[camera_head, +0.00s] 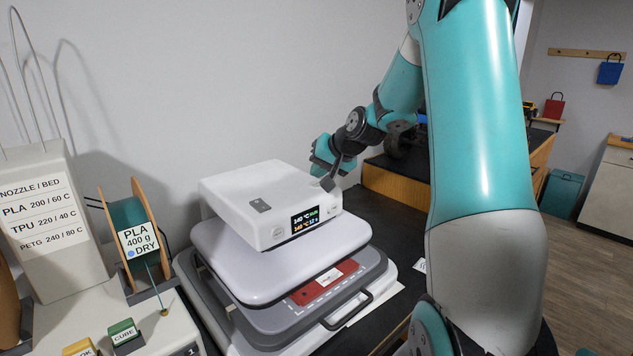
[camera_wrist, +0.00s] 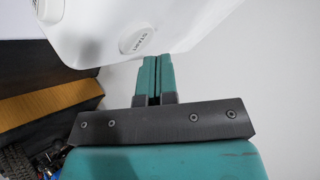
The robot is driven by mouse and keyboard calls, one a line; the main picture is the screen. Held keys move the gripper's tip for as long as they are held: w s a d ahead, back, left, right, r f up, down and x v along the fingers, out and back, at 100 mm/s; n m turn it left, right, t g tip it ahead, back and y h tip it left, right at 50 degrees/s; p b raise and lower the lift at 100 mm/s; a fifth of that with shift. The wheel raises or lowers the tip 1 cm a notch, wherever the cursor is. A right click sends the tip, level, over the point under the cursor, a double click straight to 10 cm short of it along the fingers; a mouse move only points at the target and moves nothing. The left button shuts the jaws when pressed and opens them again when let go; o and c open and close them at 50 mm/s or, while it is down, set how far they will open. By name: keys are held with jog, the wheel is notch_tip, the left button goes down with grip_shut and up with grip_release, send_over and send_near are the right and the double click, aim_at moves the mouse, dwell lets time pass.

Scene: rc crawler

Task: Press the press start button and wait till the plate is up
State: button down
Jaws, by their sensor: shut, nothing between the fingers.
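The white heat press (camera_head: 262,200) stands on the bench, with a lit display (camera_head: 305,218) showing green and orange figures. Its pale upper plate (camera_head: 270,262) is above the dark-edged lower plate (camera_head: 262,320), with a gap at the front. A red piece with a white label (camera_head: 325,282) lies on the lower plate. My gripper (camera_head: 328,183) is at the right side of the press head. In the wrist view the shut, empty fingers (camera_wrist: 157,60) are just beside the round START button (camera_wrist: 138,42); I cannot tell whether they touch the press housing.
A pull handle (camera_head: 348,310) sticks out at the press front. A filament spool with a PLA label (camera_head: 138,240) and a settings sign (camera_head: 40,215) stand left. A green CUBE box (camera_head: 124,332) is at the front left. A dark bench with a wooden edge (camera_head: 400,185) lies behind.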

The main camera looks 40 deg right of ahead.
aim_at(318, 184)
jog(key=shift+r, duration=0.15)
jog(key=shift+r+p, duration=1.9)
jog(key=shift+r, duration=0.65)
jog(key=shift+f, duration=0.1)
jog(key=a+n, duration=0.1)
jog(key=a, duration=0.2)
jog(key=a+n+y+b, duration=0.1)
jog(key=a, duration=0.2)
jog(key=a+f+g+b, duration=0.1)
jog(key=a, duration=0.3)
jog(key=shift+s+n+y, duration=0.25)
jog(key=shift+n+y, duration=0.15)
jog(key=s+a+f+n+g+y+b, duration=0.1)
jog(key=s+a+f+n+g+b, duration=0.2)
jog(key=s+a, duration=0.6)
jog(key=s+a+f+n+g+y+b, duration=0.15)
jog(key=s+a+n, duration=0.3)
jog(key=a, duration=0.85)
jog(key=s+a+f+n+g+b, duration=0.1)
jog(key=s+a+n+g, duration=0.1)
jog(key=s, duration=0.4)
jog(key=s+a+f+n+g+b, duration=0.1)
jog(key=s+a+f+n+b, duration=0.1)
jog(key=s, duration=0.5)
jog(key=shift+s+a+n+g, duration=0.2)
jog(key=shift+a+n+g, duration=0.15)
jog(key=shift+a+n, duration=0.45)
